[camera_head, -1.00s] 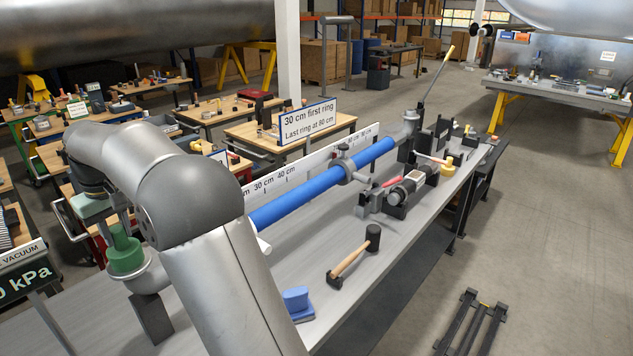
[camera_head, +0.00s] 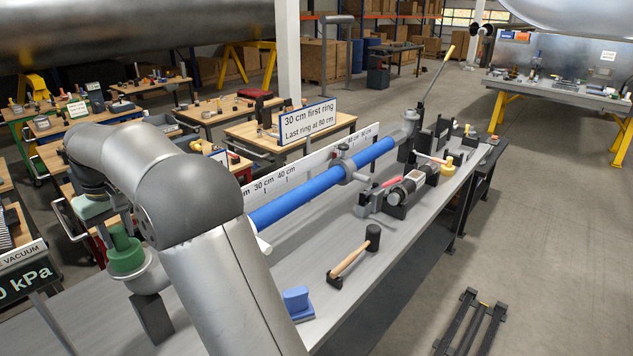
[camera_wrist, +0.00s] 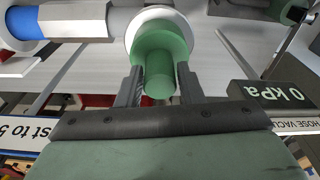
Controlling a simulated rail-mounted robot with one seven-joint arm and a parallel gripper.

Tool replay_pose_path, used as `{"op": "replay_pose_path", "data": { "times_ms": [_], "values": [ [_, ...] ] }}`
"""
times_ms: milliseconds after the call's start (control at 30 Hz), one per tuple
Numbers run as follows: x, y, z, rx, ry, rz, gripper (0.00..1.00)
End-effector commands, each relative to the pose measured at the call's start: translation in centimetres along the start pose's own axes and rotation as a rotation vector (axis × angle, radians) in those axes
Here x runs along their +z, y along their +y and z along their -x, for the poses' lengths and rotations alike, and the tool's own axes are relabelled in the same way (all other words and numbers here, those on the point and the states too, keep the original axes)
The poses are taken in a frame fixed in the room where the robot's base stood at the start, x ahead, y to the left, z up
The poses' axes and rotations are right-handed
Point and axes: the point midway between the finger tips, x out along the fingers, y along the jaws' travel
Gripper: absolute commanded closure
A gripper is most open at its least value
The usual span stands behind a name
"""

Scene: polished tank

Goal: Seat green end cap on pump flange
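The green end cap (camera_head: 125,256) is at the mouth of the grey pump flange (camera_head: 151,274), at the left end of the bench. In the wrist view the cap (camera_wrist: 157,45) lies against the pale round flange rim (camera_wrist: 190,28), and its knob points toward me. I cannot tell whether it is fully seated. In the head view my arm hides part of the flange and bench.
A blue tube (camera_head: 315,185) runs along the bench behind my arm. A mallet (camera_head: 350,262) and a blue block (camera_head: 297,302) lie on the bench front. A kPa display (camera_head: 28,282) stands close left of the flange.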

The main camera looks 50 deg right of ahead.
Motion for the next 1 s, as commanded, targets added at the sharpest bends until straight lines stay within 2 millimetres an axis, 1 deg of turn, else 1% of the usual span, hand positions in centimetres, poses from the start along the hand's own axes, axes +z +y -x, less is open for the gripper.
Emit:
{"op": "replay_pose_path", "data": {
  "times_ms": [267,1000],
  "values": [
    [0.0,0.0,0.2,0.000,0.002,0.000,0.66],
    [-0.1,0.0,2.4,0.001,0.003,0.000,0.66]
  ]
}}
